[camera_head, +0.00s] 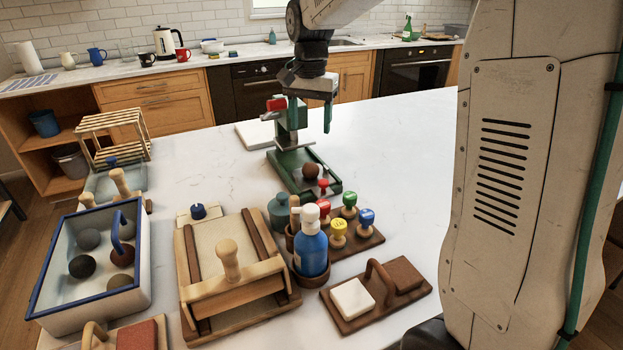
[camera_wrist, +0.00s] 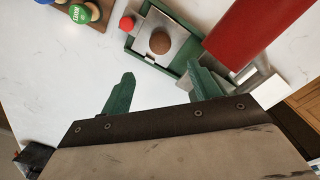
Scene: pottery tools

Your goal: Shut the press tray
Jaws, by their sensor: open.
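The green press (camera_head: 291,138) stands on the white worktop, its red lever (camera_head: 276,104) at the top. Its green tray (camera_head: 333,186) extends out from the press toward the front right, with a brown ball (camera_head: 310,171) on it and a red knob (camera_head: 323,185) at its outer end. In the wrist view, the tray (camera_wrist: 184,61), ball (camera_wrist: 160,43) and red knob (camera_wrist: 127,23) lie ahead of the fingers, and the red lever (camera_wrist: 258,30) looms large. My gripper (camera_head: 310,119) is open and empty, above the worktop beside the press; its fingers also show in the wrist view (camera_wrist: 160,75).
A wooden press board (camera_head: 210,245) and a blue-rimmed basin (camera_head: 142,280) are at left. A white slab (camera_head: 252,134) lies behind the press. The worktop right of the press is clear.

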